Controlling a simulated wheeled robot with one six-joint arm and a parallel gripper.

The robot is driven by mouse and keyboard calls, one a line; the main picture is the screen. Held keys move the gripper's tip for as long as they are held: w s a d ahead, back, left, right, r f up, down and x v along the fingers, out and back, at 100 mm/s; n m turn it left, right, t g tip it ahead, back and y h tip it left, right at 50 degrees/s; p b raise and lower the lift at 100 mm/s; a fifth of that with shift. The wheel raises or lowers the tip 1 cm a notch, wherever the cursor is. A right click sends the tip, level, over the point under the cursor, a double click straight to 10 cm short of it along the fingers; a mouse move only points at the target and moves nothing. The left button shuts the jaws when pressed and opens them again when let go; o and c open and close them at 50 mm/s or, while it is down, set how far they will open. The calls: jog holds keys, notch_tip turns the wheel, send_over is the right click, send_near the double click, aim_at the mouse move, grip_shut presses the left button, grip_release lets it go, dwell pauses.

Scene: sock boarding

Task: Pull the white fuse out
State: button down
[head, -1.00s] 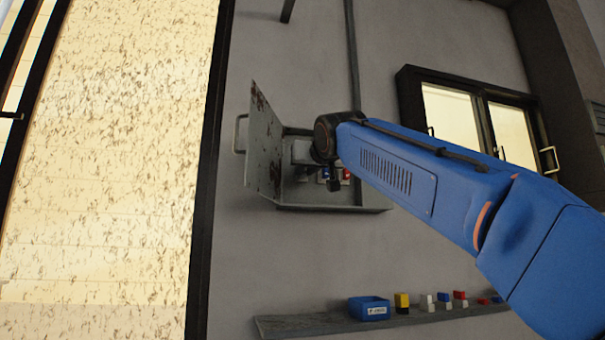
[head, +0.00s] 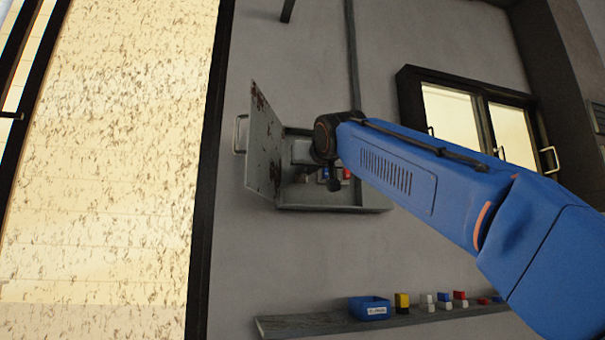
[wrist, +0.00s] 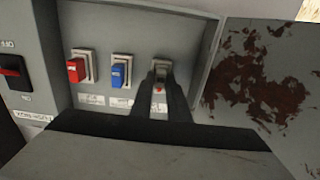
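In the wrist view, the fingers of my gripper (wrist: 161,92) reach up to the rightmost of three fuse holders (wrist: 161,68) on the panel, one finger on each side. A small gap shows between them, with a red dot and part of a pale label in it. I cannot make out the white fuse clearly, and I cannot tell if the fingers press on it.
A red fuse (wrist: 76,70) and a blue fuse (wrist: 119,75) sit to the left. A switch (wrist: 12,66) is further left. The rusty cabinet door (head: 264,150) stands open. Below, a shelf (head: 330,324) holds a blue bin (head: 369,308) and several small coloured blocks (head: 402,300).

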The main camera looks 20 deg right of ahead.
jog(key=shift+s, duration=2.3)
jog(key=s, duration=2)
dwell(0.8)
